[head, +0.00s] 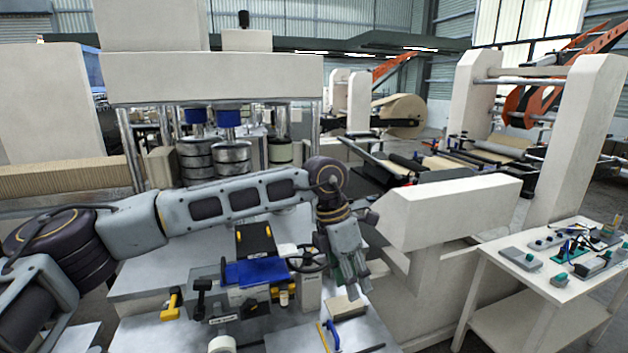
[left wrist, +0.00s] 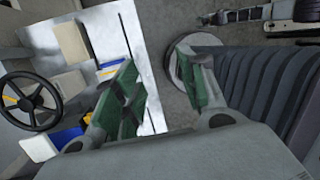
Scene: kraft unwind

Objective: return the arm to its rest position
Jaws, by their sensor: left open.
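My left arm (head: 230,200) comes in from the left and stretches across the machine bench to the middle of the head view. Its wrist bends down, and the left gripper (head: 352,284) hangs pointing down near the bench's right side, beside the black handwheel (head: 308,258). In the left wrist view the two green-padded fingers of the left gripper (left wrist: 160,78) stand apart with nothing between them. The handwheel also shows there at the left (left wrist: 30,103). My right arm and gripper are not seen.
Below the arm, the bench carries a blue part (head: 252,272), a yellow-handled tool (head: 172,304) and a small beige block (head: 347,308). A beige machine housing (head: 450,212) stands close right of the gripper. A white table (head: 515,268) with several tools is further right.

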